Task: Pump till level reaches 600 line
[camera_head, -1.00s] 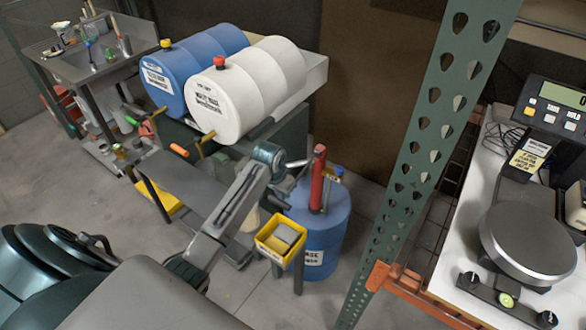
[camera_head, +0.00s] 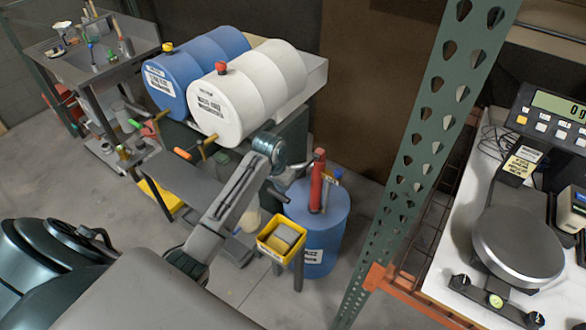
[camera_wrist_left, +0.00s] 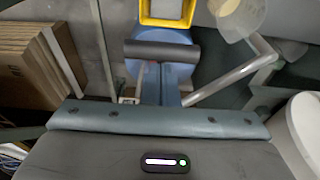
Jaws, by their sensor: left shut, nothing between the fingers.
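A red hand pump (camera_head: 316,186) stands upright on a blue drum (camera_head: 322,235) in the middle of the head view. My left gripper (camera_head: 279,192) is shut and empty, low just left of the pump. I cannot tell whether it touches the pump's lever. In the left wrist view a dark horizontal bar (camera_wrist_left: 135,48) lies across the picture, above the blue drum. A translucent beaker (camera_wrist_left: 240,17) with pale yellowish contents shows at the top; it also shows partly hidden behind my arm in the head view (camera_head: 250,219). Its level marks are not readable. My right gripper is out of view.
A yellow bin (camera_head: 267,250) on a post stands in front of the drum. A white drum (camera_head: 219,113) and a blue drum (camera_head: 172,79) lie on a rack behind. A green perforated upright (camera_head: 409,170) stands right of the pump. A scale (camera_head: 518,245) is at far right.

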